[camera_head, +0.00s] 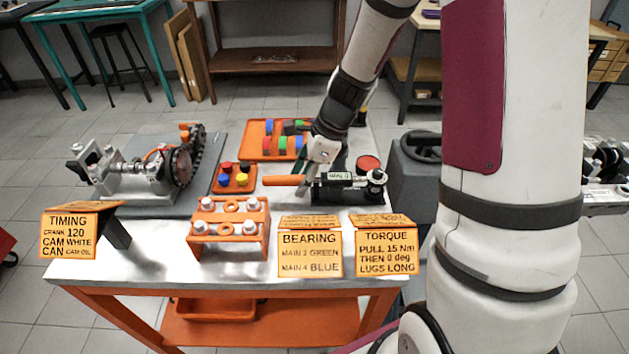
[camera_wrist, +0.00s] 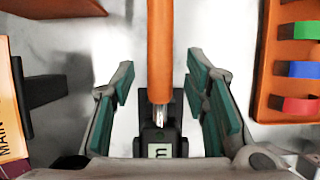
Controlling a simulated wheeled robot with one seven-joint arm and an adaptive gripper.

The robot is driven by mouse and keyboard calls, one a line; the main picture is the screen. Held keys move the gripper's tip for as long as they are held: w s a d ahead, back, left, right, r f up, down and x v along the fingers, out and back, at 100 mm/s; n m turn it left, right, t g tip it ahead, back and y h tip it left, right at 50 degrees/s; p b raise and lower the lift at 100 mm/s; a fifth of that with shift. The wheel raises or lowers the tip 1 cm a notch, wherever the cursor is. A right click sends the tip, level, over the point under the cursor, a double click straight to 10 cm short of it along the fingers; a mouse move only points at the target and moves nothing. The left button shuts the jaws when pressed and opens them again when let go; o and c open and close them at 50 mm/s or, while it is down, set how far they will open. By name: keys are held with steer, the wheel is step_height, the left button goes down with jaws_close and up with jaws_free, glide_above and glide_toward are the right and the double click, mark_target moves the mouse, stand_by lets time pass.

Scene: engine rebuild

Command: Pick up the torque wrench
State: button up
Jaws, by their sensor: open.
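The torque wrench (camera_head: 283,180) lies crosswise on the workbench, with its orange handle to the left and its dark body with a small display towards the right. In the wrist view its orange handle (camera_wrist: 160,45) runs down from the top edge, and a metal shaft joins it to the dark body. My gripper (camera_head: 318,173) is over the wrench near where the handle meets the body. In the wrist view the green-padded fingers of my gripper (camera_wrist: 161,90) are open, one on each side of the wrench with visible gaps. My gripper partly hides the wrench's middle in the head view.
An orange rack (camera_head: 230,225) with bolts stands in front, near the bearing sign (camera_head: 310,254) and torque sign (camera_head: 386,252). A tray of coloured bearings (camera_head: 256,140) lies behind. An engine assembly (camera_head: 150,165) is left, and a grey case (camera_head: 412,180) stands right of the bench.

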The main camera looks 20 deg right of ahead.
steer(key=shift+c, duration=0.3)
jaws_close()
step_height(320, 180, up, 10)
steer(key=shift+r+p, duration=0.1)
steer(key=shift+p, duration=0.7)
steer(key=c, duration=0.7)
jaws_free()
jaws_close()
steer(key=shift+d, duration=0.1)
